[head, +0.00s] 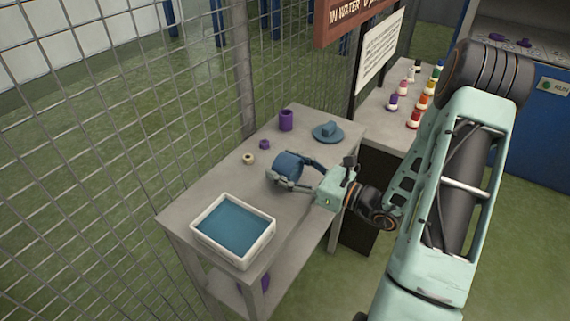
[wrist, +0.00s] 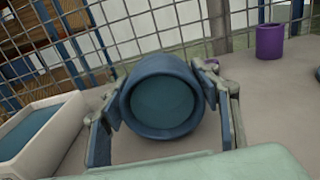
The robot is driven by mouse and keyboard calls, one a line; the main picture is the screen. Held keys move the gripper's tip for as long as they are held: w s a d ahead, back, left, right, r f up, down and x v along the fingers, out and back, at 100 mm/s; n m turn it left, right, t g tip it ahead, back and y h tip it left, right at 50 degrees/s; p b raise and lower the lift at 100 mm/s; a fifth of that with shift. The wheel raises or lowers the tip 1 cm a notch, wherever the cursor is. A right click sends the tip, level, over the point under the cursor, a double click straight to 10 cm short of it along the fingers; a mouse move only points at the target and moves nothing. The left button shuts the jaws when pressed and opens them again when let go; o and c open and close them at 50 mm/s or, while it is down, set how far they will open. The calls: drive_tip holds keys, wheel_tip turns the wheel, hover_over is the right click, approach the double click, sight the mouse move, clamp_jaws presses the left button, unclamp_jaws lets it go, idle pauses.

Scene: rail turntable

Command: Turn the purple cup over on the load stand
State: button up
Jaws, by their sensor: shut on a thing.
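A purple cup (head: 286,120) stands near the back edge of the grey table (head: 222,178). It also shows at the upper right of the wrist view (wrist: 270,41). I cannot tell surely which end is up. My gripper (head: 283,173) is shut on a blue cup (head: 289,166), not on the purple one. The fingers grip both sides of the blue cup, which lies tilted on its side. Its round, rimmed end faces the wrist camera (wrist: 164,98). I cannot tell whether it touches the table.
A white tray of blue liquid (head: 234,264) stands at the table's near end. A blue lid-like piece (head: 328,132), a small purple piece (head: 264,144) and a cream ring (head: 248,159) lie on top. Wire fence (head: 110,120) runs behind. Several small bottles (head: 421,102) stand on the right-hand table.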

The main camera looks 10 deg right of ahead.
drive_tip(key=shift+f+b, duration=0.35)
drive_tip(key=shift+f, duration=0.15)
idle(0.5)
drive_tip(key=o, duration=1.3)
drive_tip(key=v, duration=1.2)
drive_tip(key=shift+r, duration=0.1)
